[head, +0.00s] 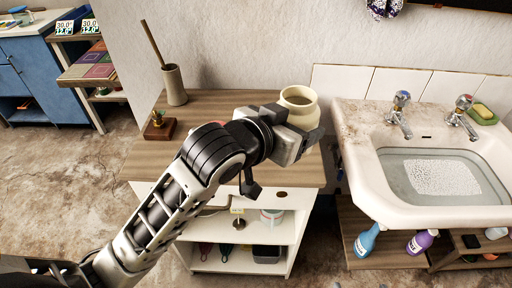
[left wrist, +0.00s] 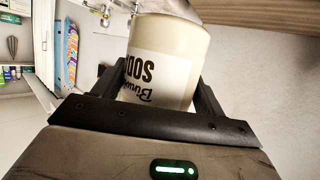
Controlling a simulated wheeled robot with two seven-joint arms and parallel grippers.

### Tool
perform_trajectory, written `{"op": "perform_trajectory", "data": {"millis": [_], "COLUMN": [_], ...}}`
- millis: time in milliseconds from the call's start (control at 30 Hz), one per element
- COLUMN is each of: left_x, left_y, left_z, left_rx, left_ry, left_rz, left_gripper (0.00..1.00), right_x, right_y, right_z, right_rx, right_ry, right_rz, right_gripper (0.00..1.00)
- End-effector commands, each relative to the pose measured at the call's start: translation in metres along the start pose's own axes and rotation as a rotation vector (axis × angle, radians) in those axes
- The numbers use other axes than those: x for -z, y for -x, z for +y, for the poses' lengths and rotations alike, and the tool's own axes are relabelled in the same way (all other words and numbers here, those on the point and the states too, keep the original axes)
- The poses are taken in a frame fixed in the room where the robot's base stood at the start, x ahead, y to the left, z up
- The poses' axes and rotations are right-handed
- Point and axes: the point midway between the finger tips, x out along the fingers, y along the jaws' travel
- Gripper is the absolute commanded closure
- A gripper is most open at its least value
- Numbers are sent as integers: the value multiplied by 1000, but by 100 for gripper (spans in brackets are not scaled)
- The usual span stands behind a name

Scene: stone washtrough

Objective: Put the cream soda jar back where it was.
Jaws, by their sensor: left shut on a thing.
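The cream soda jar (head: 299,97) is a cream-coloured, wide-mouthed jar. It is in my left gripper (head: 300,138), over the right end of the wooden cabinet top (head: 207,103). In the left wrist view the jar (left wrist: 168,55) stands between the two fingers, with part of its label showing upside down. My left gripper is shut on it. The gripper hides the jar's lower part in the head view, so I cannot tell whether it touches the top. My right gripper is not in view.
A tall holder (head: 174,86) with a wooden handle and a small potted plant (head: 159,126) stand on the cabinet's left side. To the right is a stone sink (head: 359,145) with two taps and a green soap dish (head: 483,115). The cabinet top's middle is clear.

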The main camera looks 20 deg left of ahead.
Motion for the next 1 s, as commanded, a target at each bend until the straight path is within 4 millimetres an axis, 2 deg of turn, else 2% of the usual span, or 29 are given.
{"op": "perform_trajectory", "data": {"millis": [33, 133, 267, 367, 633, 800, 1000], "left_x": [9, 17, 16, 10, -12, -40, -54], "left_y": [-6, -12, -18, -24, -44, -60, -68], "left_z": [6, 15, 11, -8, -73, -97, -110], "left_rx": [-29, -75, -97, -96, -94, -98, -101], "left_ry": [-18, -34, -41, -39, -38, -36, -38], "left_rz": [8, 5, 0, -1, -1, 0, 4], "left_gripper": [66, 66, 66, 66, 66, 66, 66], "right_x": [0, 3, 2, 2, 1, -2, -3], "right_y": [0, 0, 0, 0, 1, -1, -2], "right_z": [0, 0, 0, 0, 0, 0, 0], "right_rx": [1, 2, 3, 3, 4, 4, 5], "right_ry": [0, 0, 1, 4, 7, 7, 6], "right_rz": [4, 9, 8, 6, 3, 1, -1], "right_gripper": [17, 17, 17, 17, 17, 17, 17]}}
